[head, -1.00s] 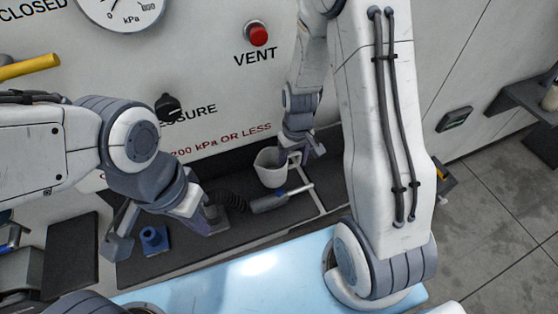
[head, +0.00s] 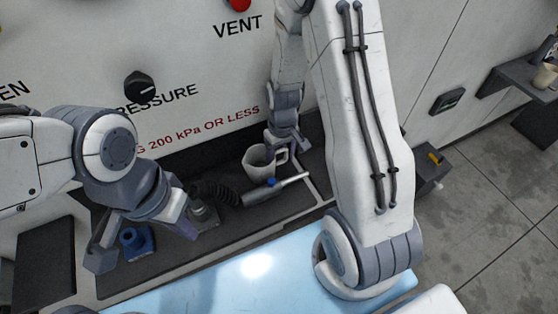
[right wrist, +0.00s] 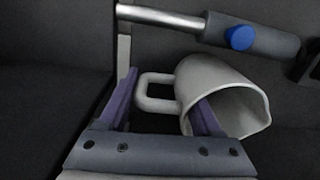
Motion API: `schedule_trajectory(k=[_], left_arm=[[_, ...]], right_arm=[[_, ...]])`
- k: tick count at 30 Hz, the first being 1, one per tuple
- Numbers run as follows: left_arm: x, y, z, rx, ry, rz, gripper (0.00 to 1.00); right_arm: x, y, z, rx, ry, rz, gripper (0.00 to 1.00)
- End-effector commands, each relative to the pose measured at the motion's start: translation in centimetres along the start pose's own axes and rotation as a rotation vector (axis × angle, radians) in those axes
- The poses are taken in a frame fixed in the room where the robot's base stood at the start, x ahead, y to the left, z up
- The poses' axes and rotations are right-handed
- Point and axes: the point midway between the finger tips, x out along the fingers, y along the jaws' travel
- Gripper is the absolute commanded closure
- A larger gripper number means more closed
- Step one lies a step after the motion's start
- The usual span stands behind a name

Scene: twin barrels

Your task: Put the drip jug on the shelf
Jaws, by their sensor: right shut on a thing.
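The drip jug, a pale grey-white jug (head: 260,163) with a loop handle, is at the back of the dark ledge in the head view. In the right wrist view the jug (right wrist: 222,85) lies sideways in the picture, mouth toward lower right. My right gripper (head: 283,146) is shut on the jug at its handle side; one finger overlaps the jug's wall in the right wrist view (right wrist: 165,107). Whether the jug's base touches the ledge is unclear. My left gripper (head: 143,238) is open and empty, above the ledge. A grey wall shelf (head: 515,82) is at far right.
A grey tool with a blue button (head: 262,192) and black hose lies right beside the jug. A blue fitting (head: 136,243) sits under my left gripper. A beige cup (head: 546,76) stands on the shelf. A dark box (head: 428,170) juts out lower. A light-blue surface (head: 240,270) is in front.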

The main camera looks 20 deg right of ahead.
Motion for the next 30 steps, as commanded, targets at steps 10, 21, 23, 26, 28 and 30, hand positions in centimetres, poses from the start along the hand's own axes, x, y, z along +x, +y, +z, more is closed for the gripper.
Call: schedule_trajectory(k=[10, 21, 23, 26, 28, 30], left_arm=[[0.0, 0.0, 0.0, 0.000, 0.001, 0.000, 1.00], [-0.3, 0.0, 0.0, 0.000, 0.001, 0.000, 1.00], [-0.1, 0.0, 0.0, 0.000, 0.001, 0.000, 1.00], [0.0, 0.0, 0.0, 0.000, 0.001, 0.000, 1.00], [0.1, 0.0, 0.0, 0.000, 0.001, 0.000, 1.00], [0.3, 0.0, 0.0, 0.000, 0.000, 0.000, 1.00]], right_arm=[[0.1, 0.0, 0.0, 0.000, 0.000, 0.000, 0.05], [-0.3, 0.0, 0.0, 0.000, 0.001, 0.000, 0.05], [-0.6, 0.0, -0.1, 0.000, 0.004, 0.001, 0.05], [-2.0, 0.0, -0.2, 0.001, 0.007, 0.001, 0.05], [-3.4, 0.0, -0.2, 0.000, 0.008, 0.002, 0.05], [-5.0, 0.0, -0.2, 0.000, 0.010, 0.002, 0.05]])
